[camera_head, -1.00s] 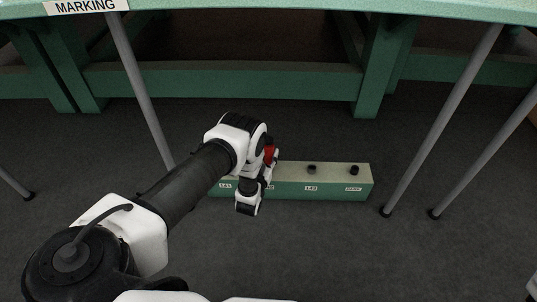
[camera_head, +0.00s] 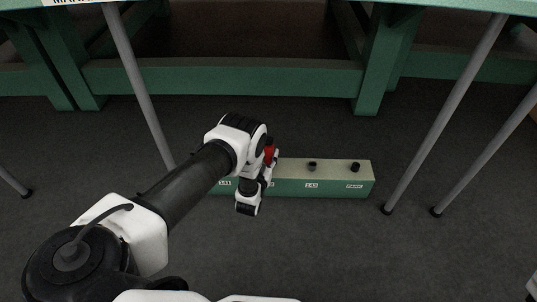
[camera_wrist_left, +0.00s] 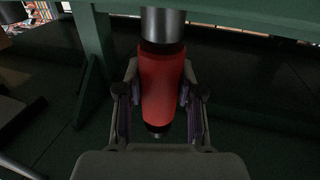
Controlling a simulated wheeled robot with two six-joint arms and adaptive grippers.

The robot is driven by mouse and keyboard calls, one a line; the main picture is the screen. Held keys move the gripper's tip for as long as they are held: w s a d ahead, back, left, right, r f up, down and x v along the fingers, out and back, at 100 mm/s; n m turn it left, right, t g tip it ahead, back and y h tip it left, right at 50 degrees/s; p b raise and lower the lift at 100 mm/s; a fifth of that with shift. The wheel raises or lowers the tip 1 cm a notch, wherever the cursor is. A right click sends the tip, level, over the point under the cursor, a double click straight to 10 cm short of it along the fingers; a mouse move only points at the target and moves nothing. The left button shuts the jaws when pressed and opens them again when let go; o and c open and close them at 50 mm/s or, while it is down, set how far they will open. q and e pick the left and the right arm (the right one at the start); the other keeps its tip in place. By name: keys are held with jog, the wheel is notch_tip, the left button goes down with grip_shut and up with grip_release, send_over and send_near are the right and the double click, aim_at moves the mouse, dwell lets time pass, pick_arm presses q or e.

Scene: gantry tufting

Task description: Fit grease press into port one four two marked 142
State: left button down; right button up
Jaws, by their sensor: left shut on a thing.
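The grease press is a red cylinder (camera_wrist_left: 161,88) with a metal collar at its top and a dark tip at its lower end in the left wrist view. My left gripper (camera_wrist_left: 160,95) is shut on its red body, one finger on each side. My arm hides part of the box and the label of port 142. Whether the press touches the box cannot be told. My right gripper is not in view.
The box stands on the dark floor with labels on its front, one reading 143. Two dark ports (camera_head: 312,165) and (camera_head: 355,166) show on its top. Grey slanted legs (camera_head: 452,120) and a green frame beam (camera_head: 225,77) stand around and behind it.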

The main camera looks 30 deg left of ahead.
pick_arm(q)
jog(key=shift+f+b, duration=0.3)
jog(key=shift+f, duration=0.05)
jog(key=c, duration=0.7)
grip_release()
jog(key=shift+o, duration=0.2)
jog(key=v, duration=1.2)
